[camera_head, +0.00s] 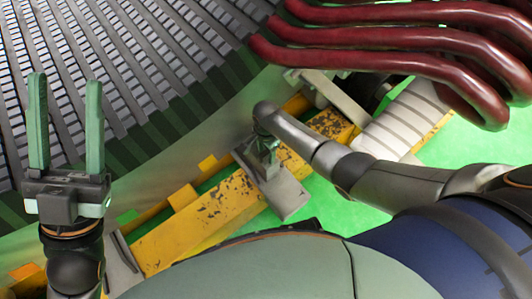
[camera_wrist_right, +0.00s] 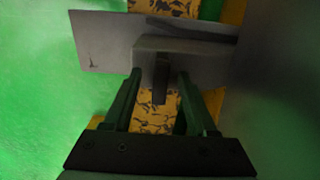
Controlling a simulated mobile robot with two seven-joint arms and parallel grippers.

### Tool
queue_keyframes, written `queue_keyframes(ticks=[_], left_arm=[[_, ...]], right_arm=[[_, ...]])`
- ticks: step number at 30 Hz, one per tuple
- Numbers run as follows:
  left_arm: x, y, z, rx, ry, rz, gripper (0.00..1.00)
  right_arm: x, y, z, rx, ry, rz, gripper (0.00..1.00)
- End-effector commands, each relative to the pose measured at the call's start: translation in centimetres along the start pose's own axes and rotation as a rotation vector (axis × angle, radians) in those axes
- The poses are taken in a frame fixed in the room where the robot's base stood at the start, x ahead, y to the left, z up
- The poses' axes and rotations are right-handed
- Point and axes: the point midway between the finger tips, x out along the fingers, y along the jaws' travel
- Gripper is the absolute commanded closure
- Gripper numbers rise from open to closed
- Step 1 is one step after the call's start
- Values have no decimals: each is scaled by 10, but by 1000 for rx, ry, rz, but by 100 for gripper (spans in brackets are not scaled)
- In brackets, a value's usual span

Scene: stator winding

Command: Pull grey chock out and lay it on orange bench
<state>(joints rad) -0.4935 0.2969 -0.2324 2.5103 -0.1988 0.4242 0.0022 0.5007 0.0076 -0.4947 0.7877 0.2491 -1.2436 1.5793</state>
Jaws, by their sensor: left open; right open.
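The grey chock (camera_head: 285,196) sits across the worn yellow-orange beam, against the stator's lower edge. In the right wrist view its flat plate (camera_wrist_right: 100,42) spans the beam, and a narrow upright tab (camera_wrist_right: 161,80) stands out from it. My right gripper (camera_head: 265,146) is at the chock, mostly hidden by its own arm in the head view. In the right wrist view the open right gripper (camera_wrist_right: 159,84) has a finger on each side of the tab, with gaps showing. My left gripper (camera_head: 65,90) is open and empty in front of the stator, far left. I cannot pick out a separate orange bench.
The large ribbed stator (camera_head: 120,70) fills the upper left. Thick dark red bars (camera_head: 390,40) hang at the upper right. The yellow-orange beam (camera_head: 205,215) runs diagonally over a green floor (camera_head: 325,205). A pale ribbed cylinder (camera_head: 395,120) lies right of my right wrist.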

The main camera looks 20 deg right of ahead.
Motion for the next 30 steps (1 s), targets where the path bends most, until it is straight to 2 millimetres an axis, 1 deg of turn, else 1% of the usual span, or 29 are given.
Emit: queue_keyframes(ticks=[7,22,23,30], left_arm=[[0,0,0,-1,0,0,48],[0,0,0,0,-1,0,48],[0,0,0,0,-1,0,48],[0,0,0,0,-1,0,48]], right_arm=[[0,0,0,0,-1,0,43],[0,0,0,0,-1,0,99],[0,0,0,0,-1,0,100],[0,0,0,0,-1,1,100]])
